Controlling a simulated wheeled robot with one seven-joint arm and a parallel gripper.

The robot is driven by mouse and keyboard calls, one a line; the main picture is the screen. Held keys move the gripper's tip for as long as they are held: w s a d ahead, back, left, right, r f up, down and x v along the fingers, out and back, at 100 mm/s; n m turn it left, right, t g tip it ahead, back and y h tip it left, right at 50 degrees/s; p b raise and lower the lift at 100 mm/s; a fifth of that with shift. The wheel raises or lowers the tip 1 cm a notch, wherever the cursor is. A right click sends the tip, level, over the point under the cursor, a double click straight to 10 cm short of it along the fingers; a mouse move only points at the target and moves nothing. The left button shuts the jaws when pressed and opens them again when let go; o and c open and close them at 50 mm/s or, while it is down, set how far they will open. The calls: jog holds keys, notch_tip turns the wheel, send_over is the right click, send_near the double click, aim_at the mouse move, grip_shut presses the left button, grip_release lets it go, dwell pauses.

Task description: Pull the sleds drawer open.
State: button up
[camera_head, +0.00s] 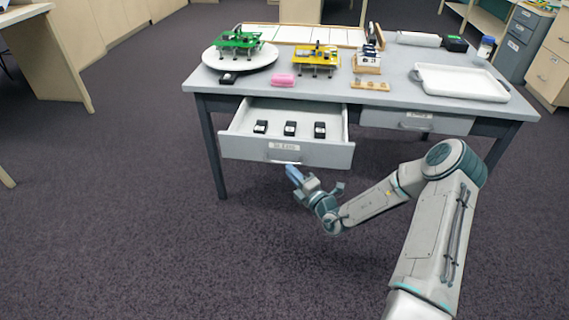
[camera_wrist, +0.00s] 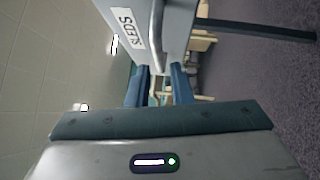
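The sleds drawer (camera_head: 287,152) is pulled out from the left side of the table, and several small black pieces (camera_head: 290,129) lie inside. Its front carries a "SLEDS" label, which also shows in the wrist view (camera_wrist: 126,29). The bar handle (camera_wrist: 157,30) is on the drawer front below the label. My gripper (camera_head: 294,172) is just below and in front of the drawer front, near the handle. In the wrist view the two blue fingers (camera_wrist: 158,80) stand apart with a gap between them. The handle's end shows close to the fingertips; I cannot tell whether they touch.
The grey table (camera_head: 398,93) holds green and yellow models, a white round plate (camera_head: 240,58), a pink block (camera_head: 283,80) and a white tray (camera_head: 460,83). A second drawer (camera_head: 416,121) at right is shut. The carpet in front is clear.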

jog(key=v, duration=0.8)
jog(key=shift+p, duration=0.4)
jog(key=shift+d+f, duration=0.1)
jog(key=s+a+r+n+g+y+p, duration=0.1)
jog(key=s+a+r+n+g+p, duration=0.35)
jog(key=s+r+n+g, duration=0.7)
jog(key=s+a+r+n+g+y+p, duration=0.1)
jog(key=s+a+r+n+g+p, duration=0.55)
jog(key=n, duration=0.95)
jog(key=s+d+r+n+t+h+p, duration=0.2)
jog(key=d+r+n+h, duration=0.4)
jog(key=r+n, duration=0.3)
jog(key=s+d+r+n+t+h+p, duration=0.2)
jog(key=s+d+r+n+h+p, duration=0.3)
jog(key=d+r+n, duration=0.4)
notch_tip(320, 180, up, 4)
jog(key=shift+s+r+t+h, duration=0.15)
jog(key=shift+s+t+h, duration=0.25)
jog(key=shift+s+h, duration=0.6)
jog(key=shift+d, duration=0.1)
